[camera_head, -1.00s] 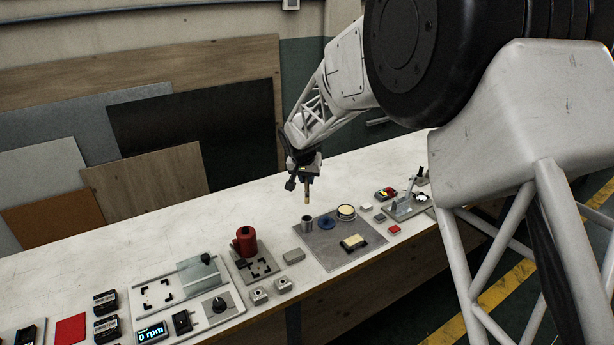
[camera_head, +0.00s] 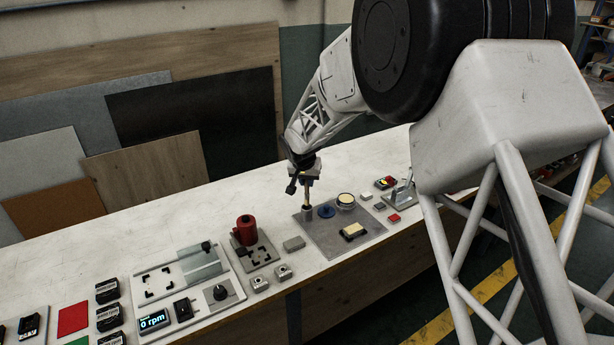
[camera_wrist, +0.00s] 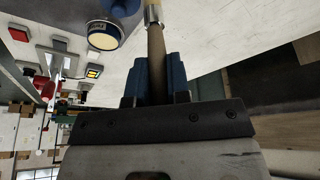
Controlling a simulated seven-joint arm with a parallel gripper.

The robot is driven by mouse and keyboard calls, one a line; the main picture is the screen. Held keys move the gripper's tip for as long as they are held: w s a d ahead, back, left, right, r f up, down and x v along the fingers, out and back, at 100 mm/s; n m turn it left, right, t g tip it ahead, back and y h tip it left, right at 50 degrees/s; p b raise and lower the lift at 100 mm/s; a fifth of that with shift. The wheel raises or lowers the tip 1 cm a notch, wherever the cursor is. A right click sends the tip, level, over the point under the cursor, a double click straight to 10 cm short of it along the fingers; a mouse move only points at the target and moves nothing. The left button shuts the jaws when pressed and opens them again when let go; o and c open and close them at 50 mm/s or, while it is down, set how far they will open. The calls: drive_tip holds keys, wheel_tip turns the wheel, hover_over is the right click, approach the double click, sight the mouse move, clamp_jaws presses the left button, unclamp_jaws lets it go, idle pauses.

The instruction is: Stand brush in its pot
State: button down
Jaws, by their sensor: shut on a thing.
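The brush (camera_wrist: 156,52) is upright in my gripper (camera_wrist: 157,78), with its wooden handle between the two blue fingers. Its metal collar (camera_wrist: 151,14) shows at the top edge of the wrist view, and the end beyond is cut off. In the head view my gripper (camera_head: 309,180) is shut on the brush (camera_head: 308,195) directly over the small grey pot (camera_head: 307,213). The brush's lower end meets the pot's rim in this view. I cannot tell whether it is inside the pot or just above it.
The pot stands on a grey mat (camera_head: 325,239) with a blue disc (camera_head: 326,211), a round cream-topped tin (camera_head: 345,201) and a cream-topped block (camera_head: 353,231). A red cylinder (camera_head: 246,230) stands to the left. The white bench behind the mat is clear.

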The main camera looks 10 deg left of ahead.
sight(307, 189)
drive_tip(key=shift+f, duration=1.75)
drive_tip(key=shift+f, duration=0.1)
drive_tip(key=c, duration=1)
unclamp_jaws()
drive_tip(key=shift+v, duration=3.95)
